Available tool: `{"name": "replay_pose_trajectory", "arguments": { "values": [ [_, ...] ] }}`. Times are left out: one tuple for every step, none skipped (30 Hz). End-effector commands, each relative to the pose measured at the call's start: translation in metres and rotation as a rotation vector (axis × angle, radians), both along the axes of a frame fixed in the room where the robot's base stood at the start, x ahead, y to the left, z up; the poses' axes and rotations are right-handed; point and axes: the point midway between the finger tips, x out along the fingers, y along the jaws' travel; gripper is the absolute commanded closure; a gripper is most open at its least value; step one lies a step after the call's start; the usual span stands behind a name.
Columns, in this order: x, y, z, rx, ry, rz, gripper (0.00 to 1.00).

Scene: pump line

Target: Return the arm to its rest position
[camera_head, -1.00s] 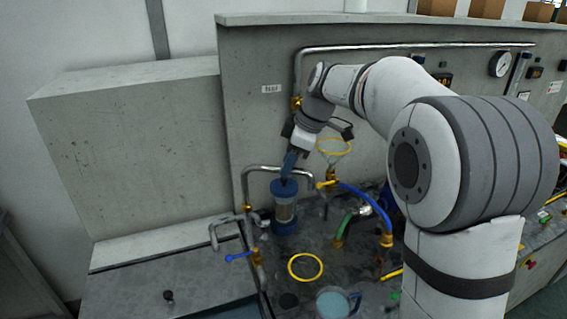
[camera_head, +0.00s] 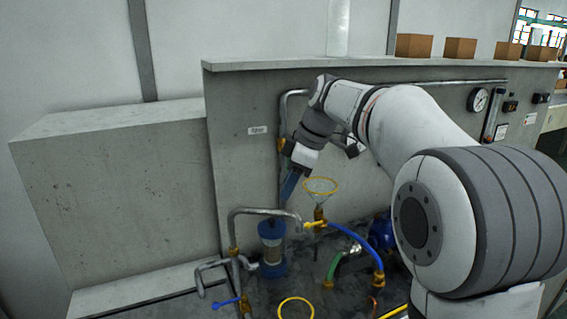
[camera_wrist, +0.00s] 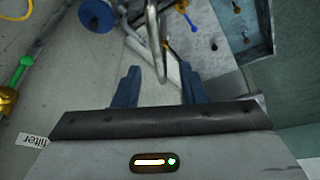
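My arm reaches across the right of the head view toward the pump line. My gripper (camera_head: 288,190) has blue fingers and points down in front of the concrete back wall, above the clear filter with blue caps (camera_head: 271,248). A gap shows between the fingertips and the filter's top cap. In the wrist view my gripper (camera_wrist: 160,78) has its two fingers spread, with nothing held between them. A bent metal pipe (camera_wrist: 153,40) shows beyond the gap. A blue round cap (camera_wrist: 97,14) is at the upper left there.
A funnel with a yellow rim (camera_head: 321,186) stands just right of the gripper. A bent metal pipe (camera_head: 262,211) arches beside the filter. A blue hose (camera_head: 352,236), a green hose (camera_head: 336,264) and a yellow ring (camera_head: 296,309) are lower down. Cardboard boxes (camera_head: 414,45) sit on the wall top.

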Motion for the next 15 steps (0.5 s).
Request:
{"name": "replay_pose_trajectory", "arguments": {
  "values": [
    [-0.012, -0.008, -0.003, -0.010, 0.014, -0.063, 0.62],
    [-0.020, -0.013, -0.005, -0.017, 0.025, -0.112, 0.62],
    [-0.032, -0.021, -0.010, -0.026, 0.041, -0.186, 0.62],
    [-0.041, -0.027, -0.015, -0.035, 0.053, -0.245, 0.62],
    [-0.052, -0.033, -0.020, -0.043, 0.065, -0.310, 0.62],
    [-0.067, -0.042, -0.028, -0.053, 0.081, -0.398, 0.62],
    [-0.079, -0.049, -0.034, -0.060, 0.091, -0.465, 0.62],
    [-0.091, -0.055, -0.040, -0.067, 0.101, -0.533, 0.62],
    [-0.107, -0.064, -0.050, -0.075, 0.112, -0.625, 0.62],
    [-0.119, -0.071, -0.057, -0.078, 0.119, -0.695, 0.62],
    [-0.132, -0.077, -0.065, -0.083, 0.126, -0.763, 0.62],
    [-0.149, -0.085, -0.076, -0.086, 0.132, -0.851, 0.62],
    [-0.162, -0.090, -0.084, -0.087, 0.137, -0.915, 0.62],
    [-0.173, -0.096, -0.092, -0.088, 0.139, -0.977, 0.62],
    [-0.189, -0.102, -0.103, -0.088, 0.143, -1.057, 0.62]
  ]
}}
